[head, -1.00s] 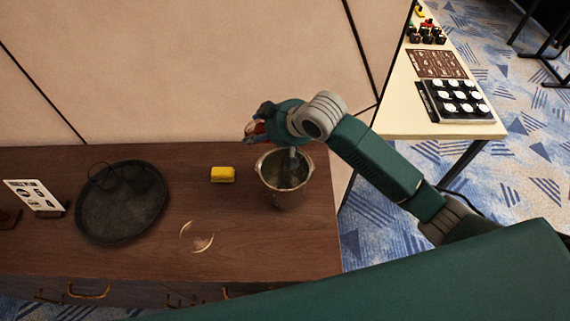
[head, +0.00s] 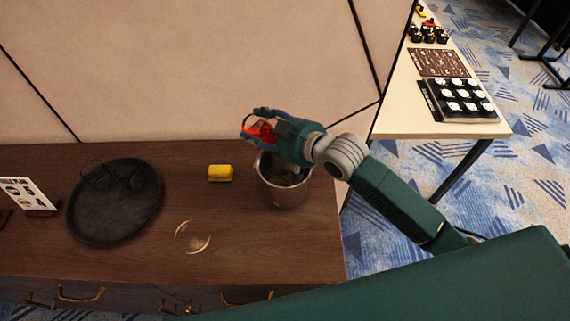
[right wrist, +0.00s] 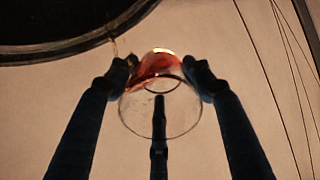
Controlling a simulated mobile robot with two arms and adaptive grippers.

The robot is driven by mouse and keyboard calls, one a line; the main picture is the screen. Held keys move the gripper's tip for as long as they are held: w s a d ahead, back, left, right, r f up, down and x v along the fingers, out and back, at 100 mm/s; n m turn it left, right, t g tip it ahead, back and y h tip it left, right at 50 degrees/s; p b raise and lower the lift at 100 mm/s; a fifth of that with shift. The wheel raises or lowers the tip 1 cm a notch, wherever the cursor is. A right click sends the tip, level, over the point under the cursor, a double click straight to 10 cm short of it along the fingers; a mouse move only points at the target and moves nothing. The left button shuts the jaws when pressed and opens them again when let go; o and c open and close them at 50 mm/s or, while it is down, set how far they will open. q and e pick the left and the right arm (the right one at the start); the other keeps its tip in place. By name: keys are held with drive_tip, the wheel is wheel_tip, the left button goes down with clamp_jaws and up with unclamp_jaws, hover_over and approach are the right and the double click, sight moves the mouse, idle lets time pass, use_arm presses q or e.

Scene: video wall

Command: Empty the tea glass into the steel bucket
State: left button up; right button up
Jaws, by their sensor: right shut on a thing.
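My right gripper (head: 260,128) is shut on the tea glass (right wrist: 158,112), a clear glass with red tea in it. The glass also shows in the head view (head: 262,131), above and a little left of the steel bucket's mouth. In the right wrist view the fingers hold its sides, and the red lies toward the far end. I cannot tell its exact tilt. The steel bucket (head: 285,194) stands upright on the brown cabinet top; my gripper and wrist hide part of its opening. My left gripper is not in view.
A yellow block (head: 220,173) lies left of the bucket. A clear round dish (head: 193,237) lies nearer the front. A dark round tray (head: 112,215) with thin wire loops and a white card (head: 28,194) are farther left. A beige wall (head: 200,70) stands behind.

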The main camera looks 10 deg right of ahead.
sight(264, 119)
drive_tip(key=shift+t+b, duration=0.5)
drive_tip(key=shift+b, duration=0.4)
drive_tip(key=shift+r+y, duration=0.3)
drive_tip(key=shift+s+d, duration=0.1)
drive_tip(key=shift+s+d+r+t+y+b, duration=0.2)
drive_tip(key=shift+s+d+t+y+b, duration=0.15)
drive_tip(key=shift+b, duration=0.35)
drive_tip(key=shift+s+d+r+t+y+b, duration=0.15)
drive_tip(key=shift+s+t+b, duration=0.2)
drive_tip(key=shift+b, duration=0.35)
drive_tip(key=shift+a+r+t+y+b, duration=0.1)
drive_tip(key=shift+r+t+y+b, duration=0.25)
drive_tip(key=shift+r+b, duration=0.45)
drive_tip(key=shift+r+t+b, duration=0.4)
drive_tip(key=shift+t+b, duration=0.15)
drive_tip(key=shift+b, duration=0.3)
drive_tip(key=shift+s+r+y, duration=0.1)
drive_tip(key=shift+r+y, duration=0.25)
drive_tip(key=shift+r, duration=0.15)
drive_tip(key=shift+r+b, duration=0.15)
drive_tip(key=shift+b, duration=0.15)
drive_tip(key=shift+t, duration=0.3)
